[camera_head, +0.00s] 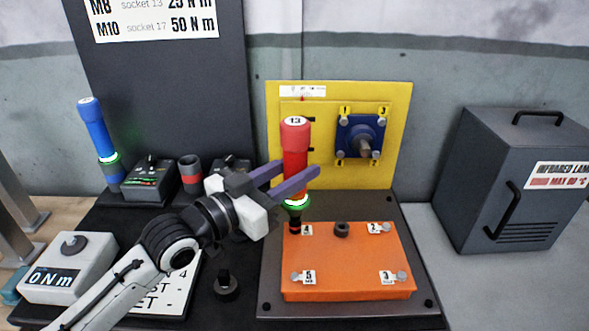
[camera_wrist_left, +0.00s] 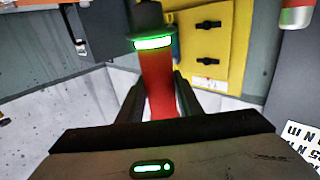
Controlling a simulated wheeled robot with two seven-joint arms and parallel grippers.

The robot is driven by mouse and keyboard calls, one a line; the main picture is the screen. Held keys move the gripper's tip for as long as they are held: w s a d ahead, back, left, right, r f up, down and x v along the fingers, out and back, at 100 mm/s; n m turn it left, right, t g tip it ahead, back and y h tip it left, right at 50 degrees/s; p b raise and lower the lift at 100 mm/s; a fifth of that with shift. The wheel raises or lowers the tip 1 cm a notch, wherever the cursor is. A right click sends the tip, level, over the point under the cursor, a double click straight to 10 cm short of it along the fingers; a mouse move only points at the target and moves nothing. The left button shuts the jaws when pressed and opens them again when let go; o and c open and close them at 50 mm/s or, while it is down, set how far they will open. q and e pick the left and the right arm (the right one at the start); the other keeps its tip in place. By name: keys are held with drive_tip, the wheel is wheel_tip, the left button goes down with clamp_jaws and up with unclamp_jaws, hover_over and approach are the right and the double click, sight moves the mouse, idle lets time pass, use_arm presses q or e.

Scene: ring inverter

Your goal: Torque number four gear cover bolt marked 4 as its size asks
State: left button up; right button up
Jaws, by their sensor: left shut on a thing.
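My left gripper (camera_head: 298,174) is shut on a red torque tool (camera_head: 295,140) marked 13, held upright with a lit green ring near its lower end. The tool also shows in the left wrist view (camera_wrist_left: 160,85), between the fingers. Its dark socket points down at the back left corner of the orange gear cover (camera_head: 345,255), beside the label 4 (camera_head: 307,230). The bolt at that label is hidden by the socket; I cannot tell whether they touch. My right gripper is not in view.
A blue tool (camera_head: 98,130) stands at the left. A grey unit (camera_head: 68,268) reads 0 N m. A torque chart (camera_head: 155,20) hangs above. A yellow panel (camera_head: 400,120) with a blue flange stands behind the cover; a grey infrared lamp box (camera_head: 500,180) stands at right.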

sight(285, 149)
use_arm(q)
drive_tip(key=shift+f, duration=0.15)
drive_tip(key=shift+r+p, duration=1.25)
drive_tip(key=shift+r, duration=0.15)
drive_tip(key=shift+r+p, duration=0.55)
drive_tip(key=shift+r, duration=0.9)
